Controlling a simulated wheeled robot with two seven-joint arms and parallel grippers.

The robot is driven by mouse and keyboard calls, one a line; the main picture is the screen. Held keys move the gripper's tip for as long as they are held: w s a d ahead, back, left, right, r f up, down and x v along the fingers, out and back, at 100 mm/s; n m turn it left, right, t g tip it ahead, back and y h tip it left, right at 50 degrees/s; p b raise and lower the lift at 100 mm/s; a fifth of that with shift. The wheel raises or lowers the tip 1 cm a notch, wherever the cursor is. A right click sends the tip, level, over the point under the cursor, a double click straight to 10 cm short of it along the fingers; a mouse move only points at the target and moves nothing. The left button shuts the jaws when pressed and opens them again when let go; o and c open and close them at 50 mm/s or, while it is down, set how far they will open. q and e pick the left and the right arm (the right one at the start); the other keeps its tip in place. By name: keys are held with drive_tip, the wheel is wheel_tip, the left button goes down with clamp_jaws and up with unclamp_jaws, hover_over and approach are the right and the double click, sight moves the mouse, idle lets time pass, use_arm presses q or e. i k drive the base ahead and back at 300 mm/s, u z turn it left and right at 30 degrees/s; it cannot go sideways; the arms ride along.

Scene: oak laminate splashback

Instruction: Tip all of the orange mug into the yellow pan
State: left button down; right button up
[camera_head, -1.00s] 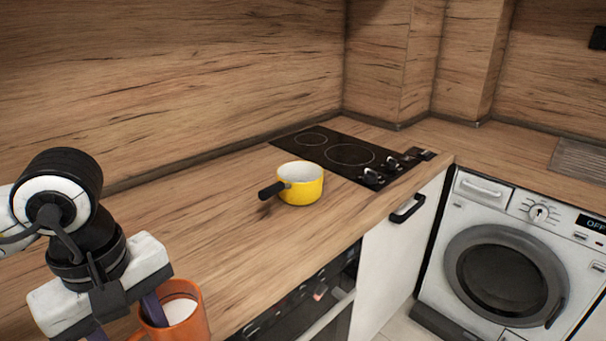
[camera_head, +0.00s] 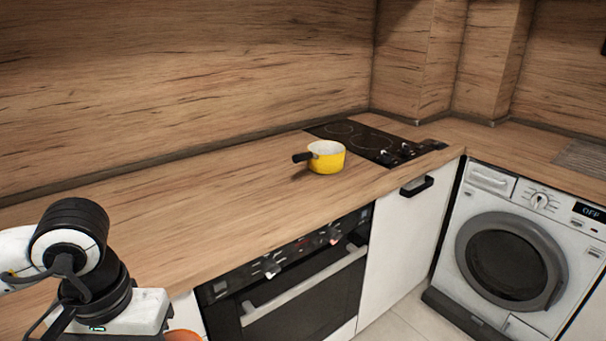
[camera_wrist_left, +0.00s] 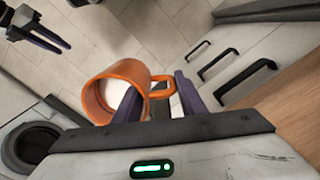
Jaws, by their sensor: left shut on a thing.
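The yellow pan (camera_head: 327,160), with a white inside and a black handle, stands upright on the wooden counter just in front of the hob. The orange mug (camera_wrist_left: 97,98) shows in the left wrist view, its opening towards the camera and white inside; I cannot tell contents from lining. Only its rim (camera_head: 183,336) shows in the head view, at the bottom edge. My left gripper (camera_wrist_left: 160,95) is shut on the mug at its handle side, well apart from the pan. My right gripper (camera_wrist_left: 50,38) shows at the wrist view's top left, its fingers apart and empty.
The counter (camera_head: 210,180) is clear between my left arm and the pan. The black hob (camera_head: 372,143) lies behind the pan. The oven (camera_head: 290,280) and a white cabinet are below the counter's front edge. A washing machine (camera_head: 520,245) stands at the right.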

sight(323, 157)
drive_tip(key=u, duration=0.1)
drive_tip(key=k, duration=0.25)
drive_tip(key=z, duration=1.15)
drive_tip(key=i, duration=1.55)
drive_tip(key=u, duration=0.45)
